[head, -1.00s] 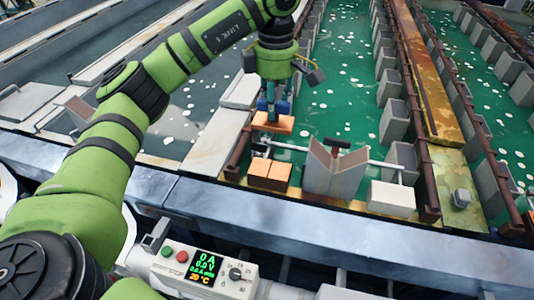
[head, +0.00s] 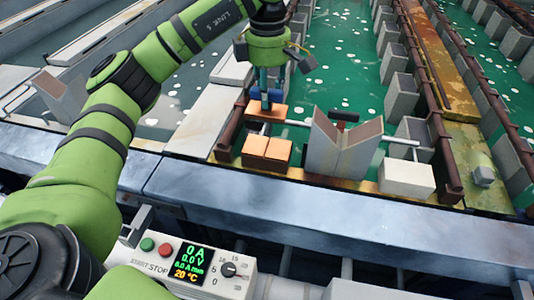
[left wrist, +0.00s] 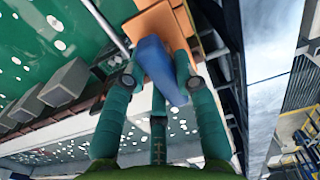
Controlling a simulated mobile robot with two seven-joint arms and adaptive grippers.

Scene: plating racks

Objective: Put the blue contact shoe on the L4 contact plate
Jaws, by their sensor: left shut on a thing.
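My left gripper (head: 264,92) comes down from above, shut on the blue contact shoe (left wrist: 154,68). The shoe has a blue upper part and a copper-orange block (head: 266,112) at its lower end. In the head view the fingers hide most of the blue part. A pair of copper-coloured blocks (head: 267,152), looking like a contact plate, sits on the near edge of the tank, just in front of and below the shoe. I cannot read an L4 label. Whether the shoe touches anything below it is unclear. My right gripper is not in view.
A grey V-shaped holder (head: 343,145) stands right of the copper blocks, with a white block (head: 406,177) beyond it. A rusty brown rail (head: 228,133) runs left of the blocks. A control box (head: 188,262) with a lit display is in front. Green liquid fills the tank behind.

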